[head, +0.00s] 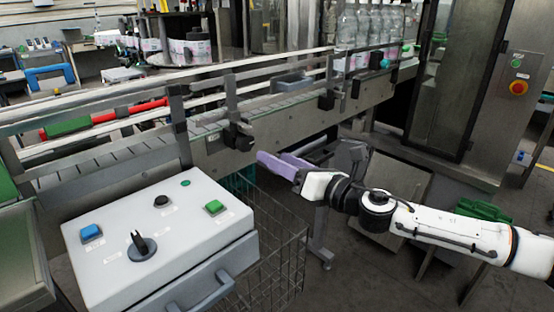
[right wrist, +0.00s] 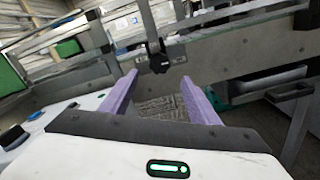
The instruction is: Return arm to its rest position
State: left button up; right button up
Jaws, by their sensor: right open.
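My right gripper (head: 284,165) reaches in from the right in the head view, with purple fingers pointing left. It hangs in front of the conveyor, to the right of the control box. In the right wrist view its two purple fingers (right wrist: 160,98) stand apart with nothing between them, so it is open and empty. Floor and a dark post clamp on the conveyor show beyond the fingertips. My left gripper is not in view.
A grey control box (head: 150,215) with blue and green buttons and a black knob stands at the lower left. A wire basket (head: 275,260) is beside it. The conveyor (head: 225,150) crosses behind, carrying clear bottles (head: 375,28) at upper right. A red emergency button (head: 518,87) is at far right.

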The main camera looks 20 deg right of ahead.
jog(key=s+a+f+m+g+h, duration=0.25)
jog(key=s+f+m, duration=0.4)
jog(key=m, duration=0.35)
jog(key=s+a+f+m+g+h, duration=0.1)
jog(key=s+a+f+m+h, duration=0.15)
jog(key=s+f+m, duration=0.4)
jog(key=s+d+f+m+g+h, duration=0.1)
jog(key=s+f+m+g, duration=0.55)
jog(key=s, duration=0.55)
jog(key=s+f+m+g, duration=0.4)
jog(key=s+f+m, duration=0.5)
jog(key=s, duration=0.4)
jog(key=w+a+f+t+y, duration=0.1)
jog(key=w+a+f+t, duration=0.1)
jog(key=f, duration=0.3)
jog(key=w+a+f+m+t+y, duration=0.1)
jog(key=w+a+f+t, duration=0.1)
jog(key=f, duration=0.4)
jog(key=shift+w+a+t, duration=0.35)
jog(key=shift+a+t, duration=0.2)
jog(key=shift+t, duration=0.25)
